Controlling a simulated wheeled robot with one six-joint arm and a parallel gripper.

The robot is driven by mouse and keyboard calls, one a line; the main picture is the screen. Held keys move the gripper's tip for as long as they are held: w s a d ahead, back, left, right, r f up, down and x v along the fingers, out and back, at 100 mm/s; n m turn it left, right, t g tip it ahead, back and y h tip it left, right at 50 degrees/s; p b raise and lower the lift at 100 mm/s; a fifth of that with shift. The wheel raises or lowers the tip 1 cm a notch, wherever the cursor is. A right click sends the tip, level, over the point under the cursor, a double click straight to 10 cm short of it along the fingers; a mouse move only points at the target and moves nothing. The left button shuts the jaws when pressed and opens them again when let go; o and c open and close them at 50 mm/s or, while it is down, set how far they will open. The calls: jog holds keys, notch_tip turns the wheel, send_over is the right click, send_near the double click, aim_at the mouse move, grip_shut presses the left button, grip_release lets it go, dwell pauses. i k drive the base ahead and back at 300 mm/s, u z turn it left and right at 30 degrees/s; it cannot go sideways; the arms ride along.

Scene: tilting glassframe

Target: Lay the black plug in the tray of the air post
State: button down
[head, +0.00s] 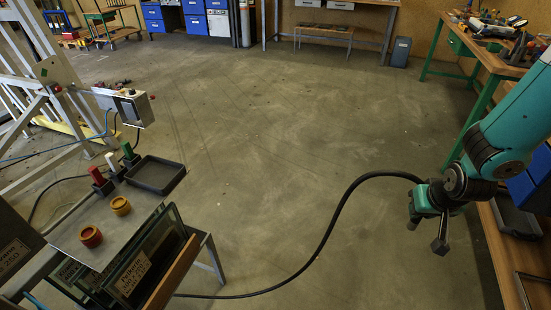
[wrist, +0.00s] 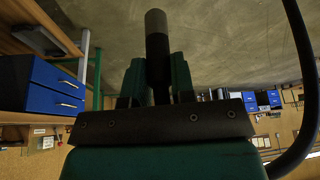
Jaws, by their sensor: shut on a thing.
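The black plug (wrist: 157,40) is a dark cylinder with a greyer end. It sits between the two teal fingers of my gripper (wrist: 158,78), which is shut on it, and it points away from the wrist. The black tray (head: 155,190) is a shallow rectangular one on the air post at the left, far from my gripper. It looks empty.
A black hose (head: 336,222) runs from my gripper down to the floor near the post. Red, white and green plugs (head: 128,152) stand beside the tray. Orange rings (head: 91,237) lie on a metal plate. A workbench (head: 487,55) stands at the right. The middle floor is clear.

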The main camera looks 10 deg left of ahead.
aim_at(156, 177)
jog(key=u, duration=1.3)
